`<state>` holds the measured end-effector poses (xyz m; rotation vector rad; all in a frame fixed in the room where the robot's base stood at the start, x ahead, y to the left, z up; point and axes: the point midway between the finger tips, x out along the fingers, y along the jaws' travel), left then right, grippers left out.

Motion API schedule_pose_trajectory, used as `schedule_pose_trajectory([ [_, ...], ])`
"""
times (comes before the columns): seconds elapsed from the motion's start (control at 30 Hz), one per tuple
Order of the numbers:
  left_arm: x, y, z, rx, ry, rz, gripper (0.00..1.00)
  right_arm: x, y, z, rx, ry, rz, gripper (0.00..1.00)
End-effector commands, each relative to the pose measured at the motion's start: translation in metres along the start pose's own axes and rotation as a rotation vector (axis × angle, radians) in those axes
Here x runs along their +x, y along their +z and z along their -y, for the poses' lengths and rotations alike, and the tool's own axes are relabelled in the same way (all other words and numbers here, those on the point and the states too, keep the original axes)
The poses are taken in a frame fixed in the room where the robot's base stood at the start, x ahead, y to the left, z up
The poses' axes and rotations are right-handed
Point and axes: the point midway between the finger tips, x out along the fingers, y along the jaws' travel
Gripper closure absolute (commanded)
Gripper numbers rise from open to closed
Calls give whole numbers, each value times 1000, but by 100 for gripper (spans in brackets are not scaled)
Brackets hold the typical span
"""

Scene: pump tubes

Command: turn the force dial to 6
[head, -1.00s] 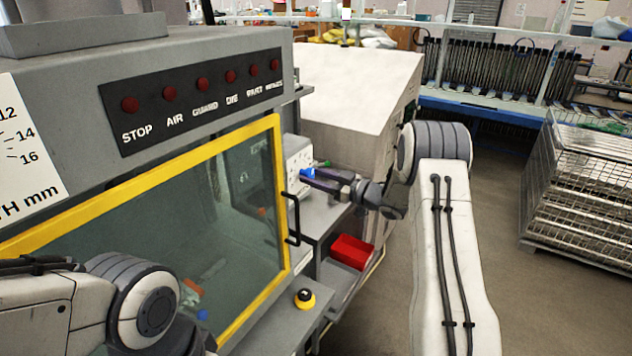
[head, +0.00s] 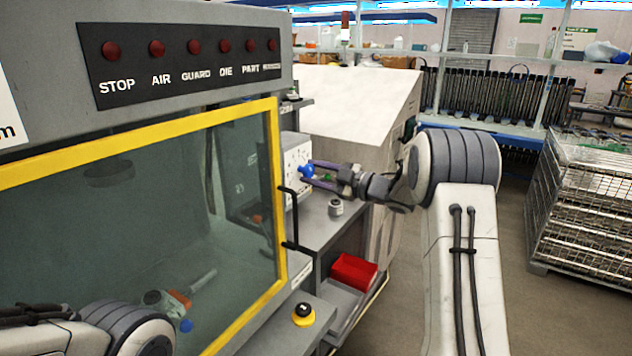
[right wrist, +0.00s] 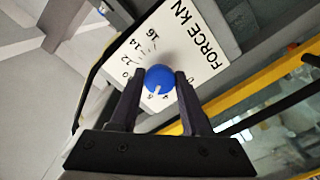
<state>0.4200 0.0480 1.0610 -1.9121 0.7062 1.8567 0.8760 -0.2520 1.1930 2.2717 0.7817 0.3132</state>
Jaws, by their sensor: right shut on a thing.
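The force dial is a round blue knob (right wrist: 159,78) on a white face plate (right wrist: 200,45) marked FORCE kN, with numbers around it. A white pointer mark on the knob faces the lower numbers, near the 4; the exact reading is hard to tell. My right gripper (right wrist: 162,74) is shut on the knob, one finger on each side. In the head view, the blue knob (head: 305,171) shows at the front of a white box, with my right gripper (head: 316,172) reaching it from the right.
A yellow-framed guard window (head: 277,190) stands left of the dial. A black handle (head: 291,218) sticks out beside it. Below are a grey cylinder (head: 336,207), a red bin (head: 353,271) and a yellow-black button (head: 303,314). A wire cage (head: 585,205) stands at the right.

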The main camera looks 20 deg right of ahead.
Motion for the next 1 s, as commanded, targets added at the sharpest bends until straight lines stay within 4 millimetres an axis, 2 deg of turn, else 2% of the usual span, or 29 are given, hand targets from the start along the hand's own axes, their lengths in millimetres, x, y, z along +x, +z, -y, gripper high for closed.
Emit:
schedule_pose_trajectory([
  [0.5, 4, 0, 0, 0, 0, 0, 50, -1, 0, -2, -26, 5, 2, 100],
  [0.53, 4, 0, 0, 0, 0, 0, 50, -1, 0, -2, -25, 5, 2, 50],
  [0.6, 4, 0, 0, 0, 0, 0, 50, 0, 0, -2, -25, 4, 2, 24],
  [0.9, 4, 0, 0, 0, 0, 0, 50, 0, 0, -1, -24, 1, 1, 24],
  [1.0, 6, 0, 0, 0, 0, 0, 50, -6, 1, 0, -24, 2, 2, 24],
])
